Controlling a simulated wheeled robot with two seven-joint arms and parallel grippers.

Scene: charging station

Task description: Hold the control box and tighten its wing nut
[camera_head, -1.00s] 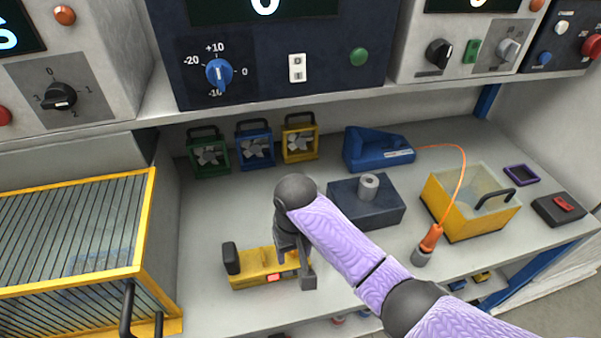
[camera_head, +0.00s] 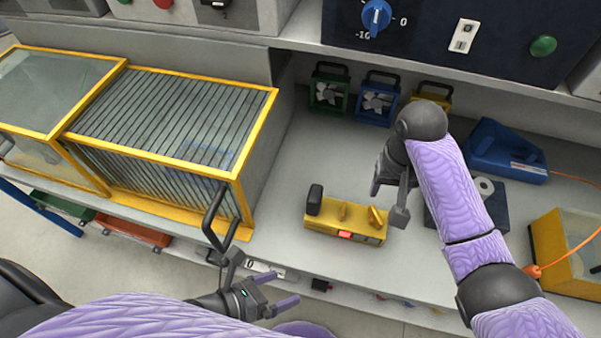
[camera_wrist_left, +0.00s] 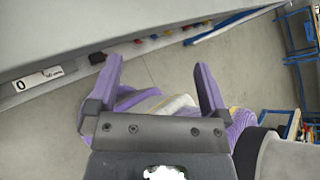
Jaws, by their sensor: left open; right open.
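The yellow control box (camera_head: 345,228) lies on the bench shelf in the head view, with a black knob or grip at its left end and a red light on its front. A brass-coloured piece (camera_head: 377,216) at its right end looks like the wing nut. My right gripper (camera_head: 389,198) is open, pointing down beside and above the box's right end; contact cannot be told. My left gripper (camera_head: 276,291) is open and empty, in front of and below the shelf edge. In the left wrist view its purple fingers (camera_wrist_left: 157,88) are spread above the floor.
A yellow-framed ribbed cage (camera_head: 175,160) with a black handle stands left of the box. A dark block (camera_head: 490,188) and a yellow bin (camera_head: 560,255) are to the right.

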